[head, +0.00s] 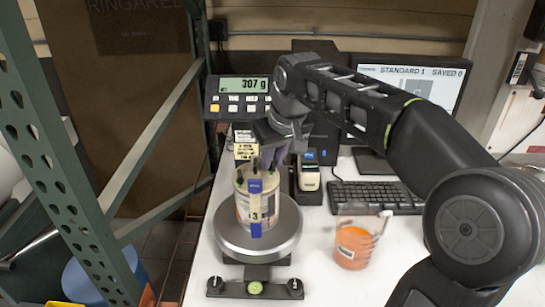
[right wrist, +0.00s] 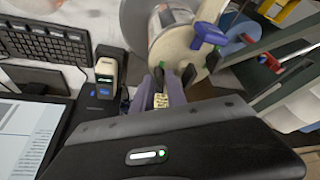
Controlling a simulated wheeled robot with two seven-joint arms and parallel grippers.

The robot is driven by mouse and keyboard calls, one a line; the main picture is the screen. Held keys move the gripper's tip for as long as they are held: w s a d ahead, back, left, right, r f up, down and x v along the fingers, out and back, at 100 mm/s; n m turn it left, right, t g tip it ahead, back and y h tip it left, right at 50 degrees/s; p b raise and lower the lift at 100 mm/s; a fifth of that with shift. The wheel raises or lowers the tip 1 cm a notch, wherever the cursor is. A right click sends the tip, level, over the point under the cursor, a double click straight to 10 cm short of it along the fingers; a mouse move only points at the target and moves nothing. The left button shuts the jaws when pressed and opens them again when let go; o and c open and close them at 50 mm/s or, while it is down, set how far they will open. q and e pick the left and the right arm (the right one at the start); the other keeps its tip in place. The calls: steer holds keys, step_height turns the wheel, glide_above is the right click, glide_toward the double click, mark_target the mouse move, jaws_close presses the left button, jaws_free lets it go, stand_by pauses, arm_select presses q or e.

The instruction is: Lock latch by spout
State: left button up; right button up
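A pale paint can (head: 243,211) with blue tape marked 3 stands upright on the round scale platform (head: 228,236). A small blue part (head: 255,186) shows at its lid, partly hidden. In the right wrist view, the can's lid (right wrist: 180,48) carries a blue spout or latch part (right wrist: 208,35); I cannot tell which. My right gripper (head: 274,160) is just above the lid at its back right. Its purple fingers (right wrist: 172,78) are apart, with dark tips close to the lid's edge and nothing held between them. Contact with the lid is unclear. My left gripper is not in view.
The scale display (head: 241,96) reads 307 g. A cup of orange liquid (head: 352,248) stands right of the platform. A small dark device (head: 308,180), keyboard (head: 375,196) and monitor (head: 420,82) are behind. A green rack post (head: 62,150) bounds the left.

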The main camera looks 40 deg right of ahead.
jaws_close()
stand_by(0.3)
steer(key=shift+a+m+h+b, duration=0.15)
steer(key=shift+m+h+b, duration=0.3)
steer(key=shift+m, duration=0.65)
steer(key=shift+m+h, duration=0.25)
steer(key=shift+m, duration=0.45)
jaws_free()
steer(key=shift+r, duration=0.1)
